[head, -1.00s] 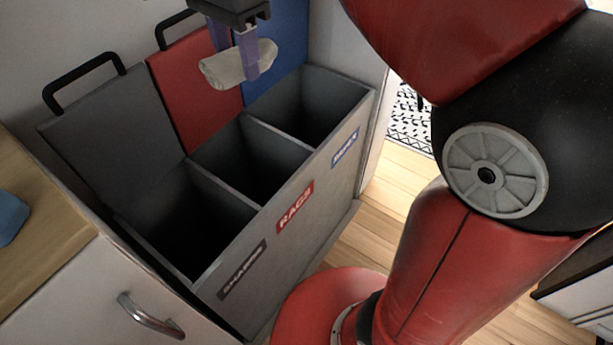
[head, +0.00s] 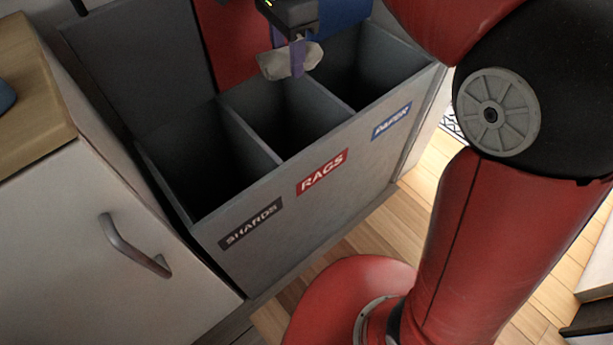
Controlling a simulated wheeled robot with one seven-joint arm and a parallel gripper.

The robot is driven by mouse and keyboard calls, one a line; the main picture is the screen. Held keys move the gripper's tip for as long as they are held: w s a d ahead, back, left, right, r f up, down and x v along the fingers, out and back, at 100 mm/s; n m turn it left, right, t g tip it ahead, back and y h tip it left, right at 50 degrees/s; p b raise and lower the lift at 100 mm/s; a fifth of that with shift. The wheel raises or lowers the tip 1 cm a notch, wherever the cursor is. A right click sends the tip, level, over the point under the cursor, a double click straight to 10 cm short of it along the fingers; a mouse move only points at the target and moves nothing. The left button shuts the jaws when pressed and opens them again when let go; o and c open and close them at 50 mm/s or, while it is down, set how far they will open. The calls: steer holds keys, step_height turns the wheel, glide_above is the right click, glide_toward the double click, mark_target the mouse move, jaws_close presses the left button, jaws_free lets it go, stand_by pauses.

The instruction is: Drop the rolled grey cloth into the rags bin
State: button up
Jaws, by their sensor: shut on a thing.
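The rolled grey cloth (head: 274,66) is pale and held between the purple fingers of my gripper (head: 297,58), which is shut on it. The cloth hangs above the back part of the rags bin (head: 322,174), the middle compartment with the red RAGS label. The cloth appears above the rim; its exact height is hard to tell. The rags compartment looks dark inside, and its floor is not clearly seen.
The shards bin (head: 251,223) is on the left and the paper bin (head: 391,121) on the right, both open. Thin dividers separate the compartments. Raised lids stand behind. A wooden counter (head: 30,95) and a cabinet handle (head: 133,246) are at left.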

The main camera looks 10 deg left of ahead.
steer(key=shift+f, duration=0.55)
steer(key=shift+r, duration=0.1)
steer(key=o, duration=1)
steer(key=shift+o, duration=0.2)
step_height(320, 180, up, 8)
steer(key=shift+f+p, duration=0.15)
steer(key=shift+p, duration=0.7)
